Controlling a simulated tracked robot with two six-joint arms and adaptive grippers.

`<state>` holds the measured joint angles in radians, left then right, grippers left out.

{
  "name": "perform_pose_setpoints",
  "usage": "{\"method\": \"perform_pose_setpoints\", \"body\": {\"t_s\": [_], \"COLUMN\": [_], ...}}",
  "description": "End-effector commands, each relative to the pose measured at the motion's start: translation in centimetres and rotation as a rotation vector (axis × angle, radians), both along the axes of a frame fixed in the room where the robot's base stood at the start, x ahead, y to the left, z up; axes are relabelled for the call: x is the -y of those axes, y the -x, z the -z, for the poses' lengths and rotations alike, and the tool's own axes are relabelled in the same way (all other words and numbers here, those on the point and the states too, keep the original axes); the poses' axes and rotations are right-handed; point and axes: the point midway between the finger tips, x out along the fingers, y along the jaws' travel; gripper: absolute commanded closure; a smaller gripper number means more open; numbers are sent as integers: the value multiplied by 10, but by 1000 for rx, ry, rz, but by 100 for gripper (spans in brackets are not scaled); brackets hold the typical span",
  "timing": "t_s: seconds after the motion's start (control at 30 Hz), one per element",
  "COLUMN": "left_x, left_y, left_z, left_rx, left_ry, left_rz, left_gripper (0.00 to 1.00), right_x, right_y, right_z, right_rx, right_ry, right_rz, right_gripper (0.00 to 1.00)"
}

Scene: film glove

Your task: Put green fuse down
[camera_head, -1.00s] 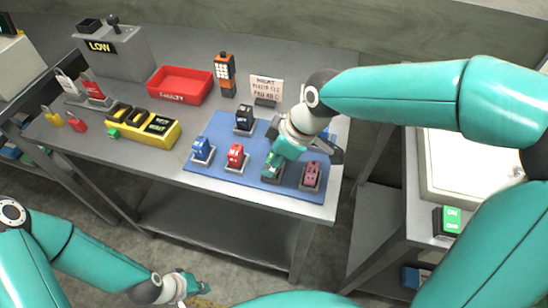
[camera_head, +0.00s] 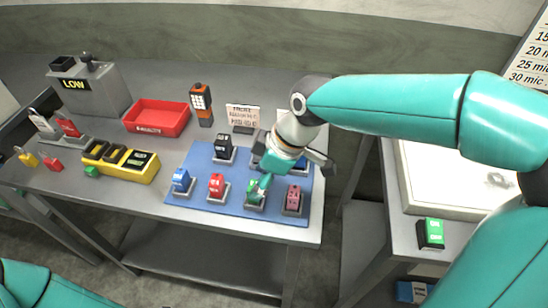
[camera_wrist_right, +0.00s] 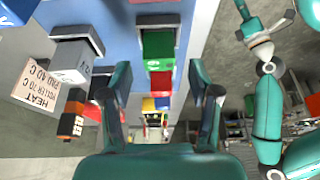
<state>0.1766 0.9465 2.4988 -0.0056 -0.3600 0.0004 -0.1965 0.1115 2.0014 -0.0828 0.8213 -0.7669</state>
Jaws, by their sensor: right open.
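The green fuse (camera_head: 254,190) sits upright in a grey holder at the front of the blue mat (camera_head: 205,157), between the red fuse (camera_head: 217,185) and the pink fuse (camera_head: 293,198). My right gripper (camera_head: 272,176) is just above and behind it, partly covering it. In the right wrist view, the fingers of my right gripper (camera_wrist_right: 160,80) are spread wide, with nothing held between them. The green fuse (camera_wrist_right: 158,45) shows ahead of the fingers there. My left forearm shows at the lower left of the head view, its gripper out of frame. My left gripper (camera_wrist_right: 258,22) shows small in the wrist view.
A blue fuse (camera_head: 181,181) and a black fuse (camera_head: 223,147) also stand on the mat. A sign (camera_head: 243,117), an orange handset (camera_head: 201,103), a red tray (camera_head: 157,117) and a yellow block (camera_head: 122,160) are behind and left. The bench's front edge is close.

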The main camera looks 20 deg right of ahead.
Motion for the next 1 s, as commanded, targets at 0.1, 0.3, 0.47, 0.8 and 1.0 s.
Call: {"method": "perform_pose_setpoints", "body": {"t_s": [0.1,0.3,0.47,0.8,1.0], "left_x": [0,0,0,0,0], "left_y": [0,0,0,0,0], "left_z": [-1,-2,-2,-2,-2], "left_rx": [0,0,0,0,0], "left_ry": [0,0,0,0,0], "left_rz": [0,0,0,0,0], "left_gripper": [100,100,100,100,100], "right_x": [8,19,24,25,25], "right_y": [5,13,16,17,17], "right_z": [-26,-58,-71,-73,-73], "right_rx": [5,3,1,-1,-1], "right_ry": [-1,-1,-1,1,1], "right_rz": [2,1,-1,-1,-1], "right_gripper": [38,38,38,38,38]}}
